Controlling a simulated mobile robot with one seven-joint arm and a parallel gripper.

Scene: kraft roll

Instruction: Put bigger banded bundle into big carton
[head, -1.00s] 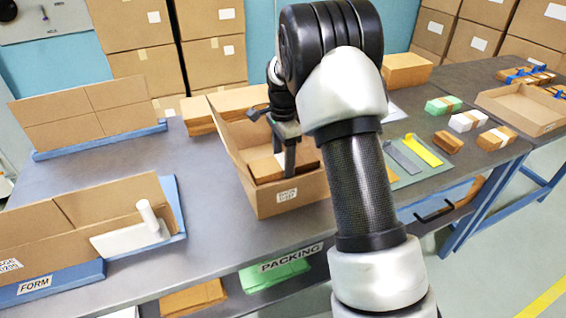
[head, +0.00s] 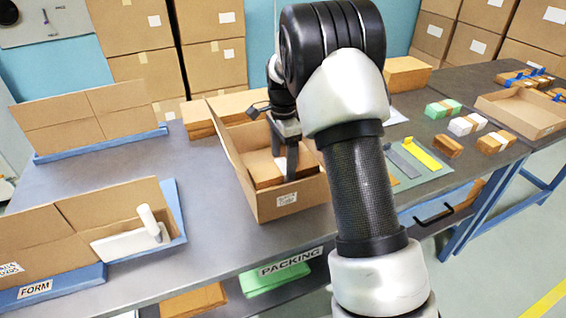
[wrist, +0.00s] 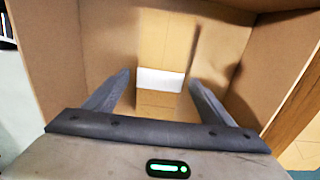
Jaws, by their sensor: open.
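The big carton (head: 306,196) stands open on the grey table, with a white label on its front. A brown bundle (head: 264,170) lies inside it; in the wrist view its white band (wrist: 160,79) shows between the fingers. My gripper (head: 287,175) reaches down into the carton from above. In the wrist view my gripper (wrist: 160,85) is open, with one finger on each side of the bundle. I cannot tell whether the fingers touch it. My arm hides part of the carton's right side in the head view.
Brown, white and green banded bundles (head: 443,108) lie at the right, near a shallow open tray (head: 545,124). A mat with grey and yellow strips (head: 422,153) lies right of my arm. Part-folded cartons (head: 90,215) and a white handled tool (head: 128,244) are at left.

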